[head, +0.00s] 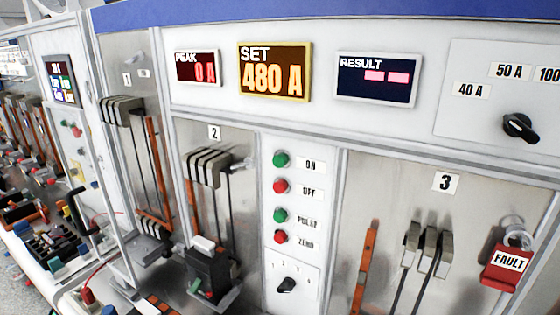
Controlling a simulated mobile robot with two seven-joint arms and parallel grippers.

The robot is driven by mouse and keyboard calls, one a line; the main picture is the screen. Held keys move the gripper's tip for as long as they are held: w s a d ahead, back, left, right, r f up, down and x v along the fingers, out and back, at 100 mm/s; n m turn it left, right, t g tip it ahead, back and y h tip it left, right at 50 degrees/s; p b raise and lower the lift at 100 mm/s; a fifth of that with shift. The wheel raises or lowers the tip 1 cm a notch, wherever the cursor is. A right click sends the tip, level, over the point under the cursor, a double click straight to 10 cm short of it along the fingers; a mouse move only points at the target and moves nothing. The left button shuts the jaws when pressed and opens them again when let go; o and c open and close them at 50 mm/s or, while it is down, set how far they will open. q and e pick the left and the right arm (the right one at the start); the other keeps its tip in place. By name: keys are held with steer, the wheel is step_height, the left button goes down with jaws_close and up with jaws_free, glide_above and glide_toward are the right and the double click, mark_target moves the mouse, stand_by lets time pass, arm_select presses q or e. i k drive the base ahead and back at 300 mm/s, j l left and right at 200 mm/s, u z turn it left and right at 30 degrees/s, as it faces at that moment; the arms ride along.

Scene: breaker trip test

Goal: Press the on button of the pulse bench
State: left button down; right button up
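The pulse bench fills the view, with a white front panel. The green ON button (281,160) is at the top of a column of buttons in the middle of the panel, beside its ON label (312,167). Below it are the red OFF button (281,186), the green PULSE button (281,216) and the red ZERO button (280,238). Nothing covers the buttons. The SET display (274,72) reads 480 A, the PEAK display (197,68) reads 0 A, and the RESULT display (376,78) shows dashes. Neither of my grippers is in view.
A small selector knob (287,285) is below the buttons, and a larger black knob (519,127) is at the right. Bay 2 holds a black breaker (207,270). A red FAULT tag (507,265) hangs in bay 3. Parts clutter the left side.

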mark_target(279, 160)
steer(key=j+z, duration=0.25)
steer(key=z, duration=0.25)
steer(key=i+j+z, duration=0.1)
steer(key=j+z, duration=0.2)
steer(key=z, duration=0.15)
steer(key=j+z, duration=0.3)
steer(key=z, duration=0.2)
